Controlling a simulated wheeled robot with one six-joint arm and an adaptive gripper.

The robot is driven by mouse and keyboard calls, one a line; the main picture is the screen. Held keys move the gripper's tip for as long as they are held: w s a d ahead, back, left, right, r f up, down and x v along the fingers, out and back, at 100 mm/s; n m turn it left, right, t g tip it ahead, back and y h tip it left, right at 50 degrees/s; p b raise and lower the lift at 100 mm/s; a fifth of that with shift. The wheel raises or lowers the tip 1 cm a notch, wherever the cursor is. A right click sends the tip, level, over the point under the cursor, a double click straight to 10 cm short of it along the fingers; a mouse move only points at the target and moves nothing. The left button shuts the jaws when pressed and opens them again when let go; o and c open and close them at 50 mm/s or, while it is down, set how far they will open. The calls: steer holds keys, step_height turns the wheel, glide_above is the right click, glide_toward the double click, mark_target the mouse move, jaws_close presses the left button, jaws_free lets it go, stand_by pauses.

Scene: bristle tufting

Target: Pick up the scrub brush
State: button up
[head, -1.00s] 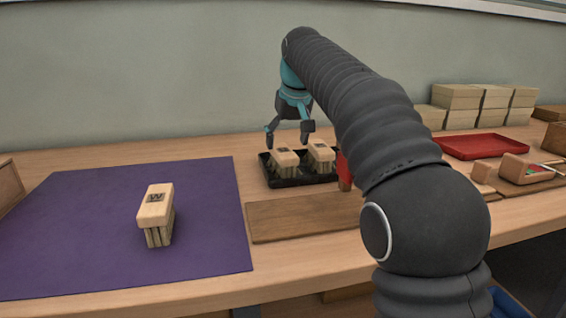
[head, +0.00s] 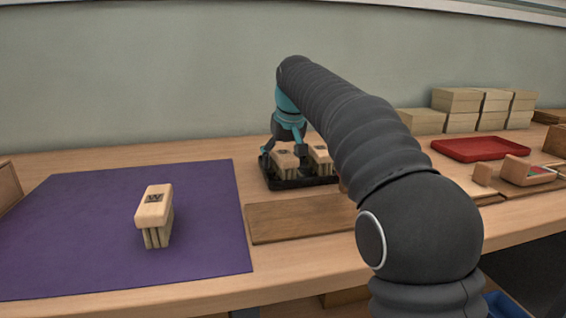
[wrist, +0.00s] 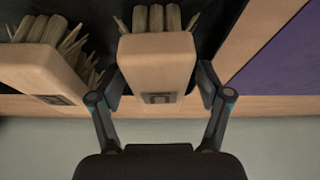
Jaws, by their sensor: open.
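Two scrub brushes with pale wooden blocks stand in a black tray (head: 272,182). My gripper (head: 282,157) is open over the left one (head: 285,160). In the wrist view, this brush (wrist: 157,65) lies between the two open fingers (wrist: 160,95), one finger on each side; I cannot tell whether they touch it. The other tray brush (head: 320,158) stands to its right and shows at the left of the wrist view (wrist: 45,65). A third brush (head: 154,208), marked W, stands bristles down on the purple mat (head: 75,235).
A brown wooden board (head: 300,217) lies in front of the black tray. A red tray (head: 480,149) and stacked pale blocks (head: 455,100) are at the right. A small wooden box (head: 528,172) is near them. Much of the purple mat is clear.

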mark_target(283, 152)
steer(key=c, duration=1.3)
step_height(283, 152, up, 10)
steer(key=p, duration=0.4)
steer(key=o, duration=0.4)
steer(key=shift+c, duration=1.2)
